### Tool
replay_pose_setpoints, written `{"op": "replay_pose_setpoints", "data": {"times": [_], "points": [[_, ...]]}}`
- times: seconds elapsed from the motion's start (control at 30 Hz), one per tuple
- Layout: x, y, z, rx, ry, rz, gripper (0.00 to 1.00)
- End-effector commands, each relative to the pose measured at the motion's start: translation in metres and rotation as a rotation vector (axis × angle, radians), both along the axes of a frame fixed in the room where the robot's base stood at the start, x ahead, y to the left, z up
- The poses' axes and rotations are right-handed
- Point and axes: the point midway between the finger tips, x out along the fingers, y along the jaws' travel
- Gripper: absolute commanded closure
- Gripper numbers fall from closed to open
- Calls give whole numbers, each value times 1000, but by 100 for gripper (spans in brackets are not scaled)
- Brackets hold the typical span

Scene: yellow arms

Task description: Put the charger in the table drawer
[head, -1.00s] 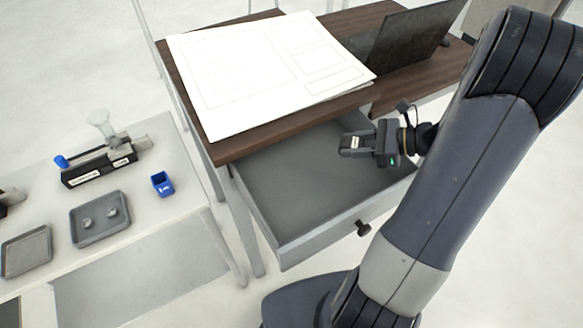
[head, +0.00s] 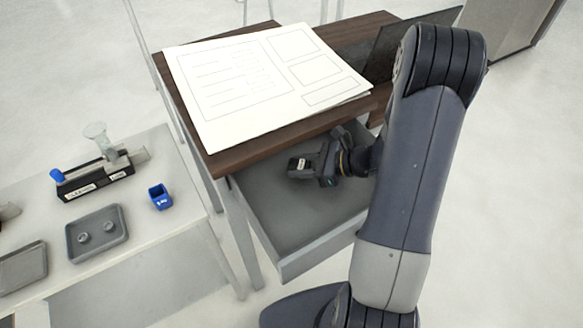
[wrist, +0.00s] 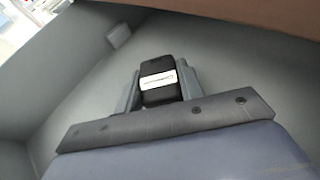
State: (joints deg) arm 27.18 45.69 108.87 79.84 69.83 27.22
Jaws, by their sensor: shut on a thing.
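The table drawer (head: 285,225) is pulled open beneath the dark wooden desk top. My gripper (head: 299,170) is over the open drawer, below the level of the desk top. In the wrist view my gripper (wrist: 158,92) is shut on the charger (wrist: 158,68), a small black block with a white label. The charger shows between the two grey fingers, with the grey drawer floor behind it. In the head view the charger (head: 296,164) is small and partly hidden by the fingers. I cannot tell whether it touches the drawer floor.
The desk top's front edge (head: 290,138) overhangs the back of the drawer. White papers (head: 265,80) and a dark laptop (head: 400,45) lie on the desk. A white side table (head: 130,235) at left holds a tray (head: 97,232) and a blue cup (head: 160,197).

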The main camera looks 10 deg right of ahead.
Motion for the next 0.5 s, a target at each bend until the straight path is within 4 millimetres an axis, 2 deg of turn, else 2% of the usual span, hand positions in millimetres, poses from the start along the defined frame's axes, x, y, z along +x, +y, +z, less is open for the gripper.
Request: {"op": "replay_pose_setpoints", "data": {"times": [0.07,0.2,0.5], "points": [[4,12,-6,1,2,6,91],[10,21,-17,1,2,2,91],[11,23,-21,0,0,1,91]]}}
